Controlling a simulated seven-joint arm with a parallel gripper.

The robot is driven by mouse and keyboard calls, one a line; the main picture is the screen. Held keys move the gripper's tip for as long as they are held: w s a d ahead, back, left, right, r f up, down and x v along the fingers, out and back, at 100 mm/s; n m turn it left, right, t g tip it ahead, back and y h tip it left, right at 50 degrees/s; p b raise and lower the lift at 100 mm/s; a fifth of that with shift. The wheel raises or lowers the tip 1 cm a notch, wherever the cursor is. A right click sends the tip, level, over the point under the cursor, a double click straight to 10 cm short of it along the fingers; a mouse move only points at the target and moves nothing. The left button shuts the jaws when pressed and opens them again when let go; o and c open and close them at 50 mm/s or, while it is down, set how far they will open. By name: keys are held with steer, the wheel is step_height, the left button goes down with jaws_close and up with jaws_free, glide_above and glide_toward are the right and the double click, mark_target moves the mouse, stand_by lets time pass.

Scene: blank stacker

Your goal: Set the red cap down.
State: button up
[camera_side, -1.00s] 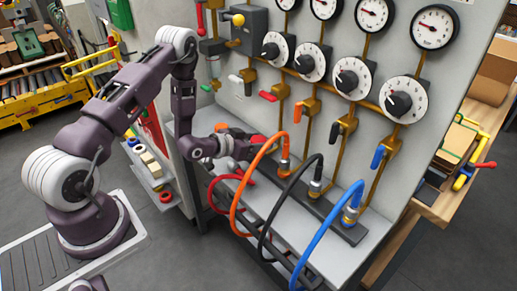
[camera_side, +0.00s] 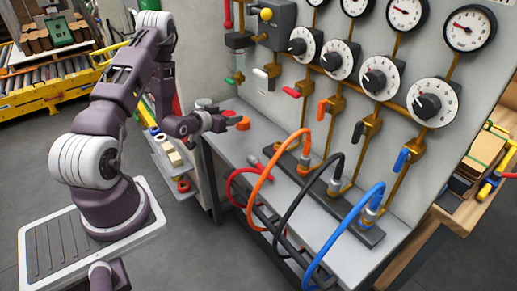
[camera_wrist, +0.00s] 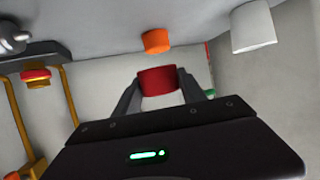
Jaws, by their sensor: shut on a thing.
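My gripper (camera_wrist: 159,88) is shut on a red cap (camera_wrist: 158,81), which sits between its two fingertips in the wrist view. In the side view, my gripper (camera_side: 223,121) is over the left end of the grey shelf (camera_side: 237,150), and a little of the red cap (camera_side: 229,113) shows at its fingertips. An orange cap (camera_wrist: 156,41) stands on the shelf just beyond the red cap; it also shows in the side view (camera_side: 243,123). I cannot tell whether the red cap touches the shelf.
A pale cylinder (camera_wrist: 253,27) stands near the orange cap. To the right on the shelf, a dark manifold bar (camera_side: 345,215) carries orange, black and blue hoses. A red hose (camera_side: 236,178) lies at its left. The gauge panel (camera_side: 275,110) rises behind.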

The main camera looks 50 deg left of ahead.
step_height(320, 180, down, 7)
steer(key=shift+f, duration=0.1)
steer(key=o, duration=1.3)
steer(key=shift+f, duration=0.1)
